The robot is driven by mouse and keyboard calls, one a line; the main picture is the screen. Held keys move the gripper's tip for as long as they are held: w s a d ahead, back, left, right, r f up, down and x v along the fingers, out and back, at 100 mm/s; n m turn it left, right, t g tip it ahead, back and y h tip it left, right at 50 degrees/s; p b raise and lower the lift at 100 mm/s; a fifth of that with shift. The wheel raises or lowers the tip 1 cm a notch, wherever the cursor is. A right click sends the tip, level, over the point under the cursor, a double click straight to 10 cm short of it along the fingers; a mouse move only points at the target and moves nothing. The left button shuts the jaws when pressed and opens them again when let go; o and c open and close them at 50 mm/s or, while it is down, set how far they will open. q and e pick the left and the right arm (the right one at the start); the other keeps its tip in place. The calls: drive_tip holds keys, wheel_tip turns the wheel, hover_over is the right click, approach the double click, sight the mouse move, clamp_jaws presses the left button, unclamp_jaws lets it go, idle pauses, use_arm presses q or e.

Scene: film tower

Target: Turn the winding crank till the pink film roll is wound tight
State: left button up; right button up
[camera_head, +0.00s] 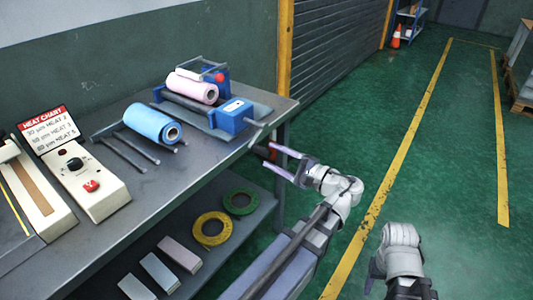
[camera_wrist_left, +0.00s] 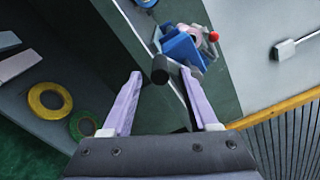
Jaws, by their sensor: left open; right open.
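The pink film roll (camera_head: 196,88) lies on the winder at the far end of the bench; whether it is tight or loose is too small to tell. The winder's blue housing (camera_head: 232,114) has a crank rod (camera_head: 257,123) sticking out past the bench edge. The crank's dark round grip (camera_wrist_left: 159,70) shows between the tips of my left gripper (camera_head: 266,156) in the left wrist view. My left gripper is open, with its pale purple fingers on either side of the grip and a gap visible. My right gripper (camera_head: 374,277) hangs low at the bottom right, empty and mostly hidden.
A blue roll (camera_head: 150,122) lies on a rod rack on the bench. A white control box (camera_head: 84,176) with a heat chart (camera_head: 48,130) stands to the left. Yellow (camera_wrist_left: 48,100) and green tape rings lie on the lower shelf. The floor right of the bench is clear.

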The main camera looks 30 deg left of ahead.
use_arm(q)
drive_tip(key=shift+s+d, duration=0.2)
drive_tip(key=shift+d, duration=1.95)
drive_tip(key=s+d+n+g+h+p, duration=0.1)
drive_tip(key=s+d+h+p, duration=0.3)
drive_tip(key=d+h+p, duration=0.4)
drive_tip(key=s+d+r+n+h+p, duration=0.1)
drive_tip(key=s+d+h+p, duration=0.4)
drive_tip(key=d+p, duration=0.8)
drive_tip(key=h+p, duration=0.2)
drive_tip(key=h, duration=0.1)
drive_tip(key=shift+s+d+r+g+h, duration=0.15)
drive_tip(key=shift+d+r+g+h, duration=0.15)
drive_tip(key=shift+g+h, duration=0.1)
